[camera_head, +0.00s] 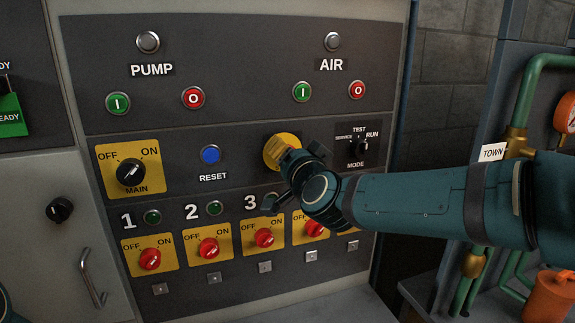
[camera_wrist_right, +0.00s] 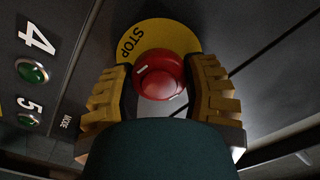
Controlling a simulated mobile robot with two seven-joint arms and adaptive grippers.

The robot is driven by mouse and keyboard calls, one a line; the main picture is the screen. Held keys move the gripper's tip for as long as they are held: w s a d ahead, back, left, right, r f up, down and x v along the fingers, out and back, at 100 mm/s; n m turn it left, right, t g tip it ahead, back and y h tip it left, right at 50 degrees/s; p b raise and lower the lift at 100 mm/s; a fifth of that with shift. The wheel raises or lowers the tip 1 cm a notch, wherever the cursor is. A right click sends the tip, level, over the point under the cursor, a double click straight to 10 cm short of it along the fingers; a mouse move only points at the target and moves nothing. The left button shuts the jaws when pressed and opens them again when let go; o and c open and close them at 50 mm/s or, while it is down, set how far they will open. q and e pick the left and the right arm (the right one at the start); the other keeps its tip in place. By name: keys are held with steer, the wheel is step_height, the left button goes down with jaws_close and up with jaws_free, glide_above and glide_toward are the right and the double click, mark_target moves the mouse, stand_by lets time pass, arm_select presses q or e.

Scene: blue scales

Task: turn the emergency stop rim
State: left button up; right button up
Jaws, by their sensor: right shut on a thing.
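The emergency stop is a red round button (camera_wrist_right: 160,75) on a yellow disc (camera_wrist_right: 180,35) marked STOP, in the right wrist view. In the head view the yellow disc (camera_head: 274,151) shows on the panel's middle row, and my gripper and wrist hide the red button. My right gripper (camera_wrist_right: 160,88) has its yellow ridged fingers on either side of the red rim and is shut on it. My right arm reaches in from the right in the head view. My left gripper is not in view.
The blue reset button (camera_head: 210,155) and black main switch (camera_head: 131,172) are left of the stop. The black mode switch (camera_head: 362,147) is close to its right. Several red rotary switches (camera_head: 150,259) line up below. Green pipes (camera_head: 525,95) stand at the right.

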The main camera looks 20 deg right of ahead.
steer(key=shift+m+b, duration=0.4)
steer(key=shift+m, duration=0.3)
steer(key=o, duration=1.2)
steer(key=shift+s+d, duration=0.15)
steer(key=shift+s, duration=2.85)
steer(key=shift+s+d, duration=0.1)
steer(key=shift+s, duration=2.9)
steer(key=shift+f, duration=0.1)
